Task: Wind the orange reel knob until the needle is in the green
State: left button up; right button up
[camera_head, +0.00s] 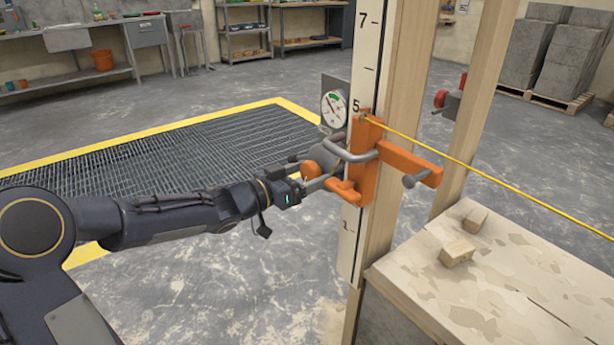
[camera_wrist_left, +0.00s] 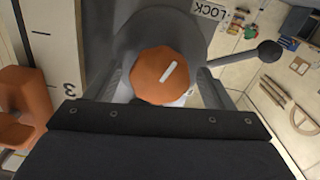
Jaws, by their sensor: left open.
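The orange reel knob (camera_wrist_left: 167,76), with a white line on its face, sits on a grey round reel body in the left wrist view. It also shows at my gripper in the head view (camera_head: 311,169). My left gripper (camera_head: 314,178) is open, with one finger on each side of the knob; contact is unclear. The white dial gauge (camera_head: 334,109) stands above the knob, on the post's left side. It has a green band near the top and a dark needle, too small to read surely. My right gripper is out of view.
An orange bracket (camera_head: 362,160) with grey bars is fixed on the numbered post (camera_head: 367,60). A yellow line (camera_head: 480,173) runs from it to the right. A lever with a dark ball (camera_wrist_left: 270,51) stands beside the knob near a LOCK label (camera_wrist_left: 208,10). A block-topped bench (camera_head: 500,262) is at right.

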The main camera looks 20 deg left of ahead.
pick_arm(q)
jog(key=c, duration=1)
jog(key=shift+m, duration=0.3)
jog(key=m+b, duration=0.1)
jog(key=m, duration=0.3)
jog(key=shift+f, duration=0.1)
jog(key=m+b, duration=0.1)
jog(key=m, duration=0.2)
jog(key=shift+d+m, duration=0.1)
jog(key=shift+m, duration=0.3)
jog(key=shift+m+b, duration=0.8)
jog(key=shift+m, duration=0.9)
